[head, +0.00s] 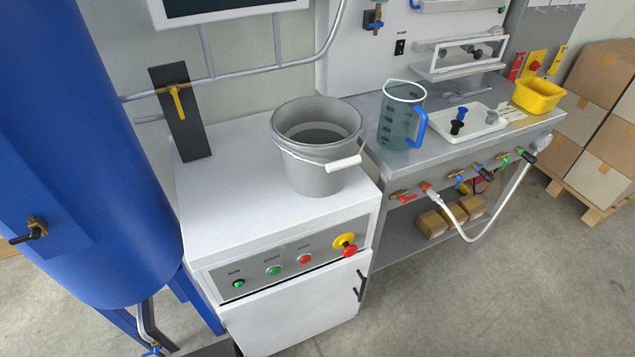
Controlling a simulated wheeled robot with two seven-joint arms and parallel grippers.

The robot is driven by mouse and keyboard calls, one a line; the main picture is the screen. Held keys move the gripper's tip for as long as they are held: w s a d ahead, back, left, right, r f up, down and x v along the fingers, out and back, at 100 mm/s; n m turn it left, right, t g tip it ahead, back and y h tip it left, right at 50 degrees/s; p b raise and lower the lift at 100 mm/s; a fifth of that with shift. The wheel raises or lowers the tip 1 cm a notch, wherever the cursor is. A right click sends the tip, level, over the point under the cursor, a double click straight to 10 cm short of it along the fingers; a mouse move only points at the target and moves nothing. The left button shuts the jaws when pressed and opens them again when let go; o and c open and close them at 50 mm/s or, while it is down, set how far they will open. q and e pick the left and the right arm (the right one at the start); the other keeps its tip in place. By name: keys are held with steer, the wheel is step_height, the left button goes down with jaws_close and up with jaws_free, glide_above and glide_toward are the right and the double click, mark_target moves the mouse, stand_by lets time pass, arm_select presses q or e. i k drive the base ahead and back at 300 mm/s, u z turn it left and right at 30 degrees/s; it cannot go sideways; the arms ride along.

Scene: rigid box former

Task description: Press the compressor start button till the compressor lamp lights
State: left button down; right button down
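The compressor is a white cabinet (240,215) in the middle of the head view, with a grey control panel along its upper front. The green start button (274,271) sits on this panel, under a small label. The compressor lamp (239,284) is the small green round one at the panel's left end, labelled RUN; I cannot tell for sure whether it is lit. A red stop button (305,259) is right of the start button. Neither of my grippers shows in the head view, and nothing covers the panel.
A red knob on a yellow base (344,242) is at the panel's right end. A grey bucket (315,165) stands on the cabinet. A blue tank (90,150) stands close on the left. A bench (375,105) with a jug (402,115) is right. The floor in front is clear.

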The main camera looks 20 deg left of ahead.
mark_target(274, 271)
steer(key=z, duration=0.35)
steer(key=k, duration=0.1)
steer(key=u, duration=1.15)
